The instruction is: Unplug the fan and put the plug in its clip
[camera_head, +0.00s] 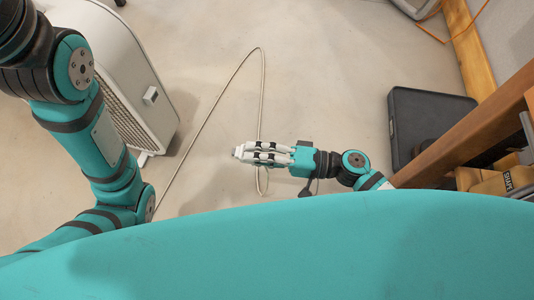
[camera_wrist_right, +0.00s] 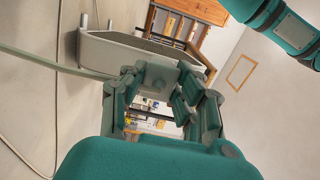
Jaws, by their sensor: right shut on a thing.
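The fan (camera_head: 115,62) is a white box with a grille, standing on the floor at the left of the head view. It also shows in the wrist view (camera_wrist_right: 100,52), beyond the fingers. My right gripper (camera_head: 252,152) is shut on the pale plug (camera_head: 239,153), above the floor to the right of the fan. In the wrist view the grey plug (camera_wrist_right: 160,73) sits between the fingertips. The thin cord (camera_head: 207,113) loops over the floor. My left gripper is out of view.
A black case (camera_head: 425,118) lies on the floor at the right, beside a wooden beam (camera_head: 470,135). A yellow-brown tool box (camera_head: 497,182) is near the right edge. An orange cord (camera_head: 430,32) lies at the top right. The floor between fan and case is mostly clear.

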